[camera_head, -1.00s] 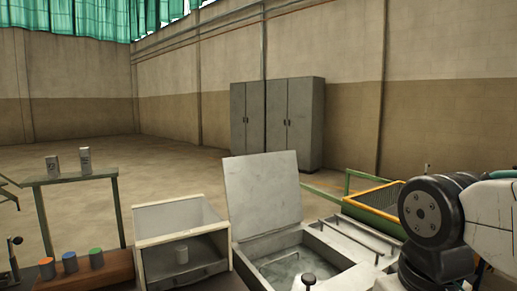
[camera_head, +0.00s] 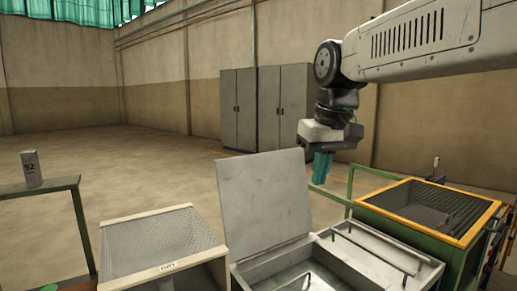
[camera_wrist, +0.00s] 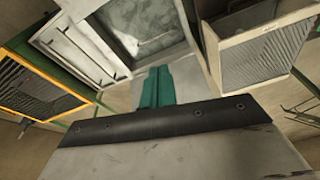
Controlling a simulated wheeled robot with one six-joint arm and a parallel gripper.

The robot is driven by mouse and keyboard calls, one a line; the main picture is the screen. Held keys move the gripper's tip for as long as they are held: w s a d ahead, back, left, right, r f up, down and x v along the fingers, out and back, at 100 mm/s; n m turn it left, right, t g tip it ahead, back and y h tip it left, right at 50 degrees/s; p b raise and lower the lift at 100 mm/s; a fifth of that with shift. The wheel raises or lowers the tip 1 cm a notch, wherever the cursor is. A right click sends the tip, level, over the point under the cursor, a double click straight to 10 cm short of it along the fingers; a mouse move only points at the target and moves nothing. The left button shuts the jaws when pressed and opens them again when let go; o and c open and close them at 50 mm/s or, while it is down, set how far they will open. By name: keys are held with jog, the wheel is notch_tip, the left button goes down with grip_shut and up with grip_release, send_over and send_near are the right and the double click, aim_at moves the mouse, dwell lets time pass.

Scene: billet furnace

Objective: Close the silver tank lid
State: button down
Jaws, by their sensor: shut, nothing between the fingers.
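The silver tank (camera_head: 335,265) stands at the bottom middle of the head view. Its flat grey lid (camera_head: 265,205) stands open and nearly upright along the tank's left part. My gripper (camera_head: 321,170), with teal fingers, points down from the arm behind and to the right of the lid, higher than the tank rim. The fingers are shut and empty, and look apart from the lid. In the wrist view, the teal fingers (camera_wrist: 157,88) show at the middle, with the open tank (camera_wrist: 82,52) beyond them.
A mesh-topped box (camera_head: 160,240) marked DRY stands left of the tank. A green cart with a yellow-rimmed basket (camera_head: 478,229) is on the right. A bench (camera_head: 60,184) with a grey block (camera_head: 32,168) is at the left. Cabinets (camera_head: 265,105) stand behind, with open floor before them.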

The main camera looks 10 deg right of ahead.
jog(key=w+a+r+n, duration=0.1)
jog(key=w, duration=1.1)
jog(key=w+a+r+t, duration=0.1)
jog(key=w+r, duration=0.1)
jog(key=w, duration=1.1)
jog(key=w+r+n+t+y, duration=0.1)
jog(key=w, duration=1.1)
jog(key=shift+w+a+r+n, duration=0.25)
jog(key=shift+a+r+n, duration=0.05)
jog(key=shift+a+r, duration=0.1)
notch_tip(320, 180, down, 8)
jog(key=shift+w, duration=0.3)
